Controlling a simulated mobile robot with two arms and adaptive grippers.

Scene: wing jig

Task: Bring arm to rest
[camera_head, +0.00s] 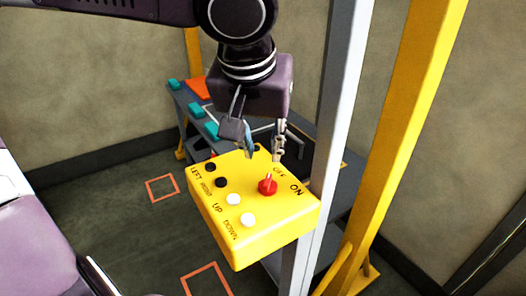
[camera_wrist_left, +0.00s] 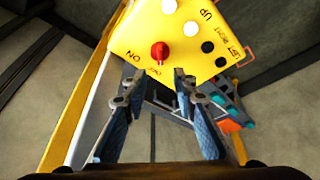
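My left arm comes in from the top left and reaches down to my left gripper (camera_head: 263,152), which is open with nothing between its fingers. The gripper is at the far edge of a yellow control box (camera_head: 262,235), beside its red switch (camera_head: 268,187). In the left wrist view, the two fingertips (camera_wrist_left: 158,77) are spread apart, just short of the red switch (camera_wrist_left: 160,52) and not around it. I cannot tell whether a fingertip touches the box. My right gripper is out of view.
The box has black and white buttons (camera_head: 248,219) and stands by a grey post (camera_head: 345,70) and a yellow post (camera_head: 420,90). Behind it is a dark table (camera_head: 320,150) with teal blocks (camera_head: 195,110) and an orange piece (camera_head: 198,89). Open floor (camera_head: 120,215) lies left.

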